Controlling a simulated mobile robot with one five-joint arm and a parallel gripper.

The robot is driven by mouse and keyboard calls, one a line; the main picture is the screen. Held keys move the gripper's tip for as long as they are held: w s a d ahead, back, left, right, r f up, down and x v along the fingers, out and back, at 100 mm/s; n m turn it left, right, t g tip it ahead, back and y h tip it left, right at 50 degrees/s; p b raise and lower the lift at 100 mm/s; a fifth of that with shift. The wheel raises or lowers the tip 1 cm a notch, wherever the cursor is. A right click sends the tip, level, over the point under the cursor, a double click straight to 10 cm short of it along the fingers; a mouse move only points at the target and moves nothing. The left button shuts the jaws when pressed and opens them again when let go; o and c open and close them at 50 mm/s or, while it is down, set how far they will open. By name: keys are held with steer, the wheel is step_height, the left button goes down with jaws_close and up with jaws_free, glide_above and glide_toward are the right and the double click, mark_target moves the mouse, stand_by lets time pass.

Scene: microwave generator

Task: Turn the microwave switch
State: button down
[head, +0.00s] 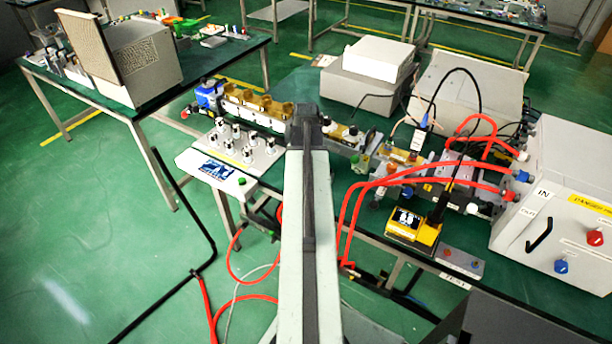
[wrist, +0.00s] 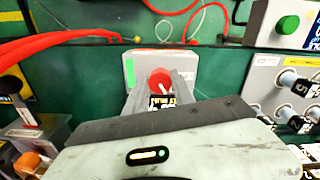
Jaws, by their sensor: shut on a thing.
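The switch is a red round knob (wrist: 160,80) with a white pointer mark, on a pale grey box (wrist: 146,62) with a green label, in the middle of the wrist view. The grey fingers of my gripper (wrist: 161,84) stand one on each side of the knob and are shut on it. Part of the knob and box is hidden behind my gripper. In the head view my own arm covers the middle, and I cannot make out the switch or the fingertips there.
In the wrist view, a box with a green button (wrist: 288,25) and a panel of black-and-white knobs (wrist: 262,76) are on the right; red cables (wrist: 60,40) run on the left.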

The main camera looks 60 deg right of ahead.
steer(key=c, duration=1.3)
jaws_free()
steer(key=shift+c, duration=0.2)
steer(key=shift+r, duration=0.1)
step_height(320, 180, up, 8)
steer(key=p, duration=0.8)
steer(key=shift+f, duration=0.2)
